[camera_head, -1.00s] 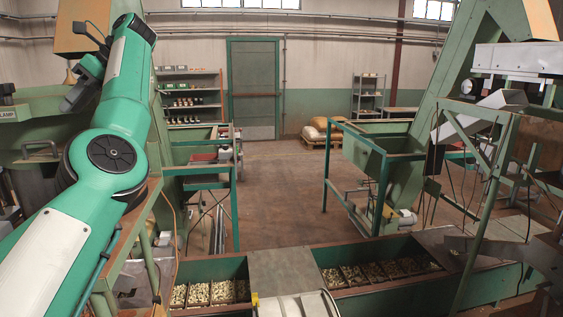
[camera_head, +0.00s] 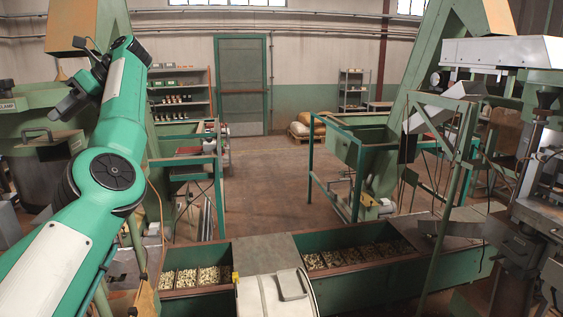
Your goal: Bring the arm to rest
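My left arm comes in from the lower left, bends at the elbow and rises to the upper left. My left gripper (camera_head: 66,108), dark grey, hangs at its end, raised in front of the green machine on the left. It is small and seen from the side, so I cannot tell whether its fingers are open or shut. I see nothing held in it. My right arm and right gripper are not in view.
Green hopper troughs (camera_head: 196,295) with nuts in compartments stand low in front, a white lidded drum (camera_head: 275,297) before them. A green frame with a hopper (camera_head: 365,150) stands right of centre. Machinery (camera_head: 535,190) crowds the right edge. Open floor (camera_head: 262,190) lies beyond the troughs.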

